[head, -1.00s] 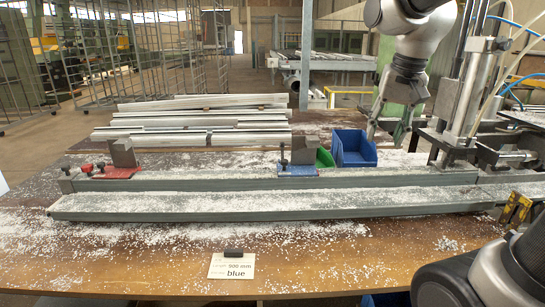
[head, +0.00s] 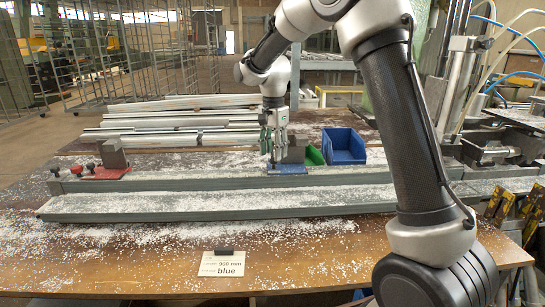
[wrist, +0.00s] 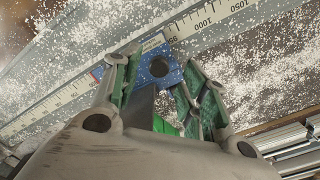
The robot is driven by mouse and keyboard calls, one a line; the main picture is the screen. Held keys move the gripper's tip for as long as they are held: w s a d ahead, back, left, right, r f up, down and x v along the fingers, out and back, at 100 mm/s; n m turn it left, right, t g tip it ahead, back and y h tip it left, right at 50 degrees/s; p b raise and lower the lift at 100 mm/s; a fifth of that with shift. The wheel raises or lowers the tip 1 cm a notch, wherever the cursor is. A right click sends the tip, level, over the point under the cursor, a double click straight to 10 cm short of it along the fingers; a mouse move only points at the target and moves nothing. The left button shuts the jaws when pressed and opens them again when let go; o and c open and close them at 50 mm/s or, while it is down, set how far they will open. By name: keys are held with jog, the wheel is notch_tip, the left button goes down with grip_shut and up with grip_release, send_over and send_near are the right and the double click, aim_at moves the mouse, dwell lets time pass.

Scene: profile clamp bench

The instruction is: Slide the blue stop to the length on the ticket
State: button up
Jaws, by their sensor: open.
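The blue stop (head: 291,168) sits on the long grey rail, with a grey block (head: 296,150) standing on it. In the wrist view the blue stop (wrist: 152,73) shows a dark round knob or hole, and a ruler scale (wrist: 75,90) runs along the rail beside it. My gripper (head: 274,148) is down at the stop, open. In the wrist view its green-padded fingers (wrist: 160,75) stand on either side of the stop; whether they touch it I cannot tell. The ticket (head: 221,264) on the bench front reads 900 mm and blue.
A red stop (head: 105,173) with its own block sits at the rail's left end. Aluminium profiles (head: 170,120) lie behind. White chips cover the rail and bench.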

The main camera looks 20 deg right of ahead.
jog(key=shift+f, duration=1.3)
jog(key=shift+c, duration=0.2)
grip_shut()
jog(key=a, duration=0.3)
jog(key=w+a, duration=0.1)
jog(key=a, duration=0.2)
jog(key=w+a, duration=0.1)
jog(key=a, duration=0.2)
jog(key=shift+a, duration=0.4)
jog(key=shift+o, duration=0.2)
grip_release()
